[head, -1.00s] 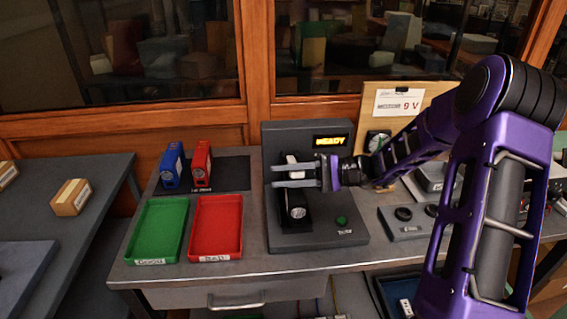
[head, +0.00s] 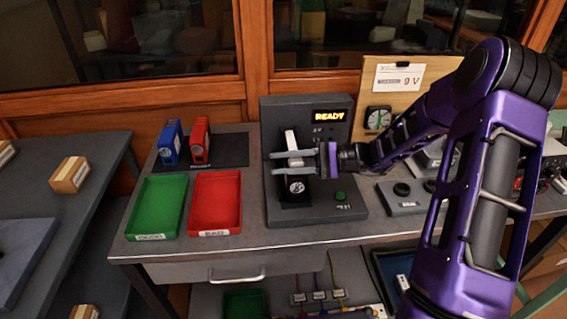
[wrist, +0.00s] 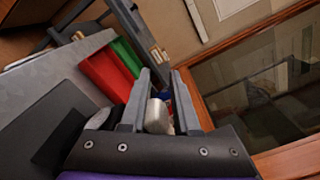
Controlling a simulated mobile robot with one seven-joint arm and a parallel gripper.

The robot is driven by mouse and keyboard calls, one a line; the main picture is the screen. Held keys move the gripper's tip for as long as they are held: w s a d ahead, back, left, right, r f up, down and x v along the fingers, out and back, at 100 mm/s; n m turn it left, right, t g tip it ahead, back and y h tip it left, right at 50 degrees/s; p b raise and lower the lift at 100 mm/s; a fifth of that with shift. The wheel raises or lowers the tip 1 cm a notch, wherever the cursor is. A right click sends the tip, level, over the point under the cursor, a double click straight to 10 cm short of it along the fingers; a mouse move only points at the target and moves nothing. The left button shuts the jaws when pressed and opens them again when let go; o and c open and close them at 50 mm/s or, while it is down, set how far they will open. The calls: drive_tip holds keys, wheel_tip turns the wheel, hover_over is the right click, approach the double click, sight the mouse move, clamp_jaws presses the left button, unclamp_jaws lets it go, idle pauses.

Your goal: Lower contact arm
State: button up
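The dark grey tester (head: 272,203) stands on the bench with a lit "READY" display (head: 331,116). A pale contact arm (head: 291,139) rises at its black central channel, partly hidden by my fingers. A round pale disc (head: 297,187) shows below the fingers in the channel. My gripper (head: 271,164) reaches in from the right, its two fingers apart across the channel. A green button (head: 340,196) sits at the tester's lower right.
A green tray (head: 160,204) and a red tray (head: 215,202) lie left of the tester. A blue unit (head: 170,143) and a red unit (head: 199,143) stand behind them. A "9 V" board (head: 425,85) and a grey box (head: 405,197) are to the right.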

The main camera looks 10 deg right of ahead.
drive_tip(key=o, duration=0.5)
drive_tip(key=shift+w, duration=0.25)
drive_tip(key=shift+c, duration=0.2)
drive_tip(key=shift+s, duration=0.1)
drive_tip(key=d+p, duration=0.1)
drive_tip(key=d, duration=1.6)
drive_tip(key=shift+d, duration=0.3)
drive_tip(key=shift+a+f, duration=0.1)
